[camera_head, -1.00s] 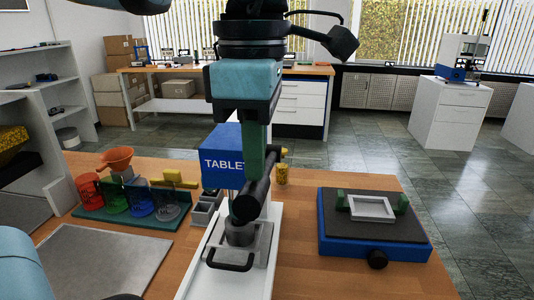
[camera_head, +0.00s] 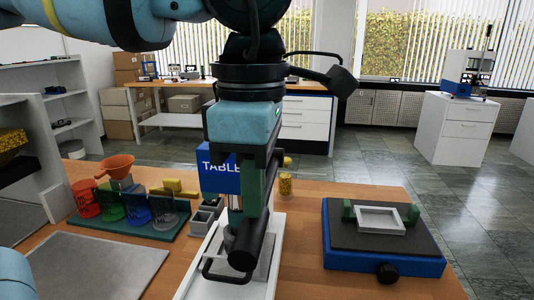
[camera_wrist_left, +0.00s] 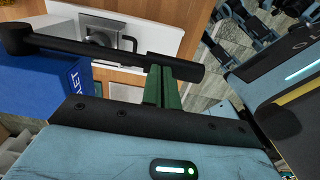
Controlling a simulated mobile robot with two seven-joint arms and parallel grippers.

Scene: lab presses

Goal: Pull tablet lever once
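The tablet press has a blue head (camera_head: 221,178) marked with "TABLE…", partly hidden behind my left gripper. Its black lever (camera_head: 252,241) slants toward me above the white base, its near end low over the grey block. My left gripper (camera_head: 258,205) reaches down from above, its green fingers at the lever's far part. In the left wrist view the lever (camera_wrist_left: 85,48) runs across, and the green fingers (camera_wrist_left: 162,88) are close together on its thicker end. The blue head (camera_wrist_left: 40,95) shows at the left there. My right gripper is not in view.
A green rack (camera_head: 128,228) with coloured beakers and an orange funnel (camera_head: 115,164) stand left. A blue device with a dark top (camera_head: 350,235) stands right. A grey plate (camera_head: 95,268) lies front left. A yellow jar (camera_head: 285,184) stands behind the press.

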